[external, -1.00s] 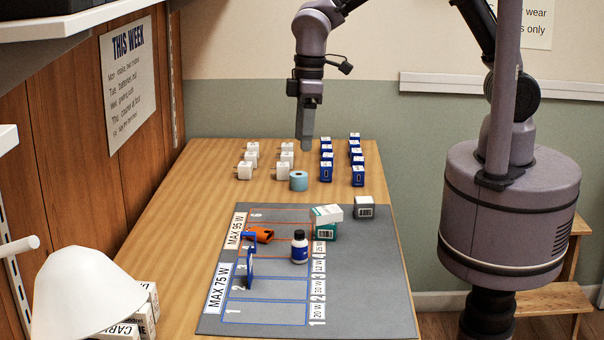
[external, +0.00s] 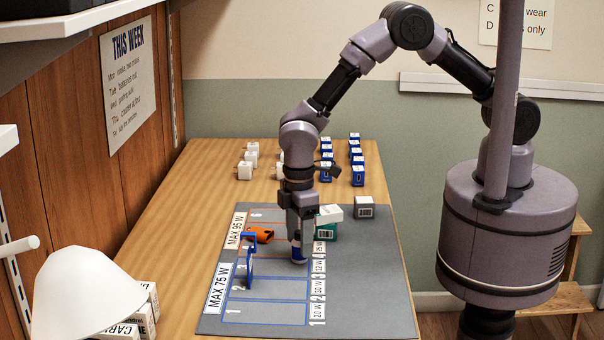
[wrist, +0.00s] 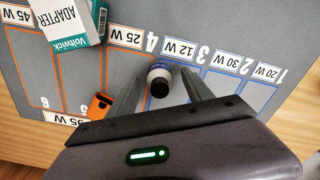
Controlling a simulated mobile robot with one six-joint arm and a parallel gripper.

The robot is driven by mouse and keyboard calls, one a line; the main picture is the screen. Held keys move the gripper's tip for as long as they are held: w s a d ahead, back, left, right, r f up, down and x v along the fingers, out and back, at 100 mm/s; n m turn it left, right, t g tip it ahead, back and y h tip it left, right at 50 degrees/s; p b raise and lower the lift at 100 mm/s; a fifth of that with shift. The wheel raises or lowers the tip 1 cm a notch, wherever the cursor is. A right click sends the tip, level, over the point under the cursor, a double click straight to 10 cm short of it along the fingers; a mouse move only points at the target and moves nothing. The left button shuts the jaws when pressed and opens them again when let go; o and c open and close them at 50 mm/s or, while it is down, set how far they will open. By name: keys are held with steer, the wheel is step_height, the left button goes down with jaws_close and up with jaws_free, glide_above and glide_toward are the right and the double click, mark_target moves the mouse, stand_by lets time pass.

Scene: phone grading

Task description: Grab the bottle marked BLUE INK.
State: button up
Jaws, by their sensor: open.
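The bottle (external: 299,258) stands upright on the grey mat (external: 360,290). It is white with a dark blue label and a black cap, and my gripper hides most of it in the external view. In the wrist view the bottle (wrist: 159,80) sits between the two fingers, near slot 4. Its label text cannot be read. My gripper (external: 298,245) points down over the bottle with its fingers open around it. In the wrist view my gripper (wrist: 160,88) shows a gap on both sides of the bottle.
An orange item (external: 262,234) and a blue stand (external: 250,265) are left of the bottle. A white-and-teal adapter box (external: 328,215) and a grey-white block (external: 364,207) stand behind right. White and blue blocks fill the table's back. The mat's front is clear.

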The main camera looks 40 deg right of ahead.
steer(key=shift+f, duration=0.95)
steer(key=shift+r, duration=0.1)
jaws_close()
